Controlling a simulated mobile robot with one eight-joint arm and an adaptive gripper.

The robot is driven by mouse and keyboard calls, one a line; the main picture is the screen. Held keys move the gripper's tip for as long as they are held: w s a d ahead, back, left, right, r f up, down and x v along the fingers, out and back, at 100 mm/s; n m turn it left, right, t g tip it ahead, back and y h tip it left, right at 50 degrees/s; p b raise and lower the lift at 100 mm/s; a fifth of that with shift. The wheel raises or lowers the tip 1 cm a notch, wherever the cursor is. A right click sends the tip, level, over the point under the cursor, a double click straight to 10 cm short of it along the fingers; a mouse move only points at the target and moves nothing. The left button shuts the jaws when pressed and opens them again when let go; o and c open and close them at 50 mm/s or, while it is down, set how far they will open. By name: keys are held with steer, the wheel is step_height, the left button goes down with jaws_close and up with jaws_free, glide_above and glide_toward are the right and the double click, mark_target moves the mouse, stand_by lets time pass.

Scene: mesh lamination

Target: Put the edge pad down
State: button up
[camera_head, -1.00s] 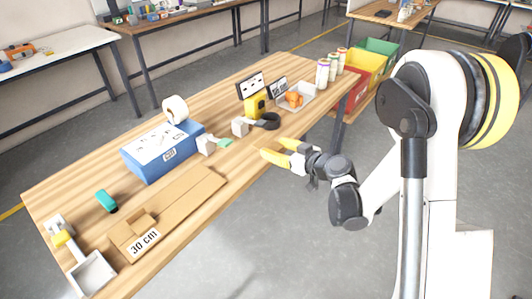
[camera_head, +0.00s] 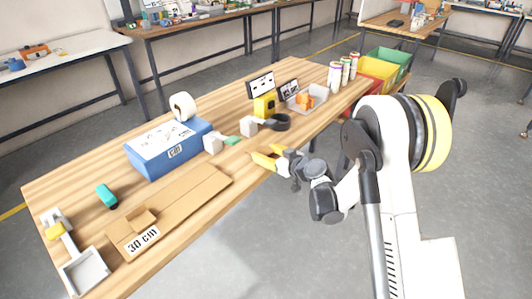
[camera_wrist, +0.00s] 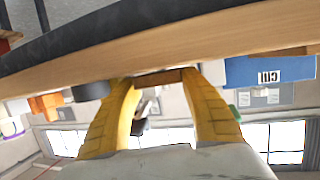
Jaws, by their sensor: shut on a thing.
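My gripper (camera_head: 264,157) has yellow fingers and is at the front edge of the wooden table (camera_head: 80,184), right of the cardboard piece. In the wrist view, my gripper (camera_wrist: 162,82) has its two fingers apart with a small brown piece (camera_wrist: 159,77) between the tips, which I take for the edge pad. It lies close against the table's wooden edge (camera_wrist: 120,50) in that view. I cannot tell whether it touches the table. In the head view the fingers mostly hide it.
A flat cardboard piece (camera_head: 195,191) marked 30 cm lies to the left. Bare wood lies between.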

steer(key=shift+f, duration=0.15)
steer(key=o, duration=0.9)
